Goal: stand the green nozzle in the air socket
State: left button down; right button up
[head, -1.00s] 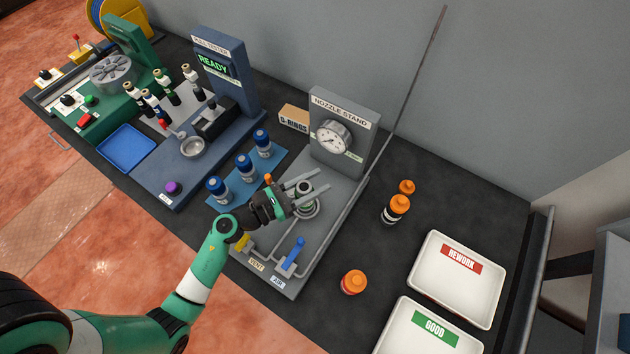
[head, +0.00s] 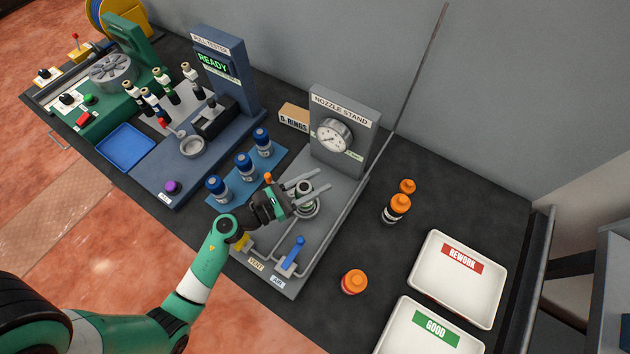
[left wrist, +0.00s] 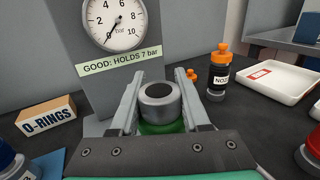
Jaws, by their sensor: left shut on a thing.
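The green nozzle (left wrist: 160,104) sits between the fingers of my left gripper (left wrist: 160,95) in the left wrist view; its grey, dark-topped upper end and some green below show. In the head view my left gripper (head: 308,190) is shut on the nozzle (head: 304,196), over the round socket (head: 309,212) on the grey nozzle stand (head: 335,205). The socket is mostly covered, so I cannot tell whether the nozzle is fully seated. The nozzle looks about upright. My right gripper is not in view.
The stand's gauge (head: 334,136) rises behind the socket, reading near zero. A blue lever (head: 296,251) and a yellow valve (head: 241,241) are at its front. Blue-capped bottles (head: 246,166) stand left; orange-capped bottles (head: 397,208) and white trays (head: 458,278) are right.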

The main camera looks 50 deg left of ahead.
pick_arm(q)
jog(key=shift+f+b, duration=0.3)
jog(key=c, duration=0.7)
grip_release()
jog(key=shift+o, duration=0.2)
jog(key=shift+f, duration=0.1)
jog(key=shift+s, duration=0.1)
jog(key=s+a, duration=0.2)
jog(key=s, duration=0.8)
jog(key=shift+s, duration=0.3)
